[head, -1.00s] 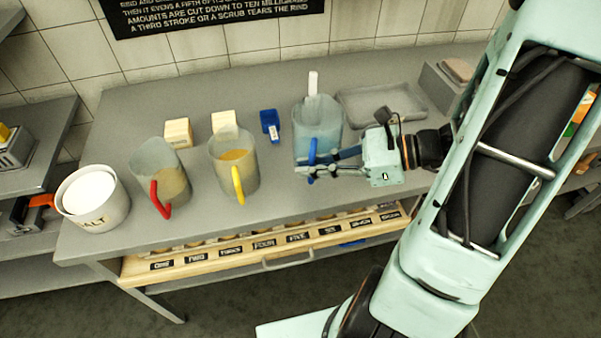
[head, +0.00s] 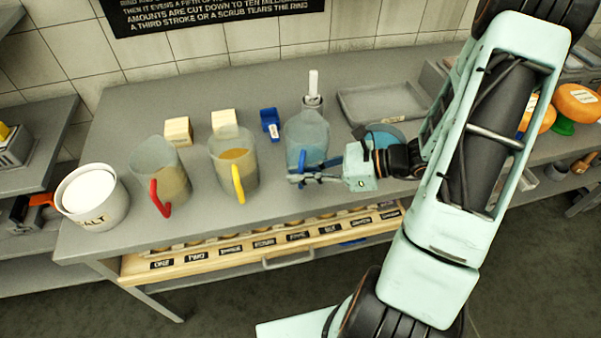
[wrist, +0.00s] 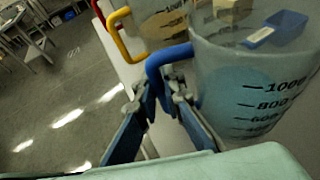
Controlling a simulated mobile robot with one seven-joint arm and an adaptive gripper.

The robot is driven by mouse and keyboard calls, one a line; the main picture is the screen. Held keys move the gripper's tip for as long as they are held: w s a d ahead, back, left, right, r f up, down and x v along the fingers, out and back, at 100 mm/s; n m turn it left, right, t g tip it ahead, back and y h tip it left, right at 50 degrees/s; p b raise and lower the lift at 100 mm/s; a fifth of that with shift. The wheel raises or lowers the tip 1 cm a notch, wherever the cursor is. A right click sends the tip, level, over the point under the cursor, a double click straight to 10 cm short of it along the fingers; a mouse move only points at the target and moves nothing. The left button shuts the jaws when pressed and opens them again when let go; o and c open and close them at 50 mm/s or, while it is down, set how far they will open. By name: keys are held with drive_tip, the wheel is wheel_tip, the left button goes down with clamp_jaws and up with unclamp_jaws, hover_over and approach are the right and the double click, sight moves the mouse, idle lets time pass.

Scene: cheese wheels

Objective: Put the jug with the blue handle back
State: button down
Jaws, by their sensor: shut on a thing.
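The clear jug with the blue handle (head: 318,133) stands upright towards the right of the row of jugs on the grey bench, with bluish liquid low inside. My gripper (head: 302,178) reaches it from the right and is shut on its blue handle. In the wrist view the handle (wrist: 166,58) sits between my fingertips (wrist: 165,88), and the jug (wrist: 245,90) shows black volume marks. I cannot tell whether its base touches the bench. A jug with a yellow handle (head: 238,183) and one with a red handle (head: 160,200) stand to its left.
A white salt pot (head: 92,202) stands at the left end. Two pale blocks (head: 178,131) and a small blue holder (head: 270,122) lie behind the jugs. A grey tray (head: 348,108) is at the back right. A teal round thing (head: 392,131) shows behind my gripper.

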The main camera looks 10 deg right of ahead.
drive_tip(key=shift+f, duration=0.2)
drive_tip(key=c, duration=2)
unclamp_jaws()
drive_tip(key=shift+c, duration=0.2)
drive_tip(key=shift+r, duration=0.1)
drive_tip(key=shift+r, duration=0.15)
drive_tip(key=b+v, duration=0.1)
drive_tip(key=v, duration=1.1)
drive_tip(key=shift+s, duration=0.1)
